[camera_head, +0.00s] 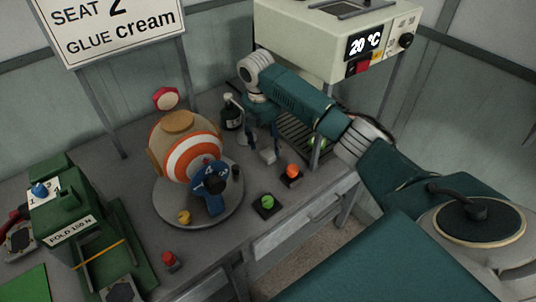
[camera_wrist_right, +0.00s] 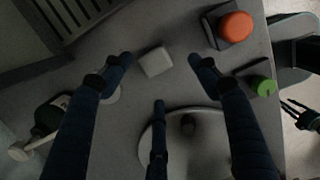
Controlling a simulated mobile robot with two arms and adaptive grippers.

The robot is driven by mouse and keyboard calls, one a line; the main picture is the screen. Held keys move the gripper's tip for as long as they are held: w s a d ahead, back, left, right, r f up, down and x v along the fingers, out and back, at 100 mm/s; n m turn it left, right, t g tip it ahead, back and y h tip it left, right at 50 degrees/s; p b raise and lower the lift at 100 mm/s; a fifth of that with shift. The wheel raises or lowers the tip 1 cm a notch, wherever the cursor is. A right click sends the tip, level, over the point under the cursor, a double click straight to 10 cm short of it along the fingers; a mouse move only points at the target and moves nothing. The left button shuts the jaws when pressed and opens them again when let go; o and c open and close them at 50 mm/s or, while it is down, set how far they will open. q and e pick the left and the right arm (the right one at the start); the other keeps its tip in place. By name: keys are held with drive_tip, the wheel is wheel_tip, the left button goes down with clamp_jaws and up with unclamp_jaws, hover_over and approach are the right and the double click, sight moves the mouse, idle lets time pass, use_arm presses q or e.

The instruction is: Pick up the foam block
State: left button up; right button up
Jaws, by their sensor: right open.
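The foam block is a small pale block (camera_head: 268,156) on the grey table, between the ball's round stand and the rack under the press. In the right wrist view the foam block (camera_wrist_right: 155,61) lies just beyond and between the fingertips, with nothing touching it that I can see. My right gripper (camera_head: 262,143) points down over it. In the right wrist view my right gripper (camera_wrist_right: 160,75) has its dark blue fingers spread wide, open and empty.
An orange button (camera_head: 291,171) and a green button (camera_head: 267,202) stand near the front edge. A dark bottle (camera_head: 231,112) stands behind, left of my gripper. The striped ball (camera_head: 193,155) sits on a round stand (camera_head: 170,205). The press (camera_head: 335,45) rises at the back right.

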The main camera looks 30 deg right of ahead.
sight(268, 153)
drive_tip(key=shift+w+d+f, duration=0.1)
drive_tip(key=shift+w+f, duration=0.05)
drive_tip(key=shift+f, duration=0.25)
drive_tip(key=f, duration=0.1)
drive_tip(key=f+p, duration=0.1)
drive_tip(key=f, duration=0.2)
drive_tip(key=shift+w+d+f, duration=0.25)
drive_tip(key=shift+w+d, duration=0.05)
drive_tip(key=shift+f, duration=0.3)
drive_tip(key=shift+c, duration=0.8)
drive_tip(key=c, duration=0.8)
use_arm(q)
drive_tip(key=shift+w+d+r, duration=0.3)
drive_tip(key=shift+w+r, duration=0.3)
drive_tip(key=shift+r, duration=0.1)
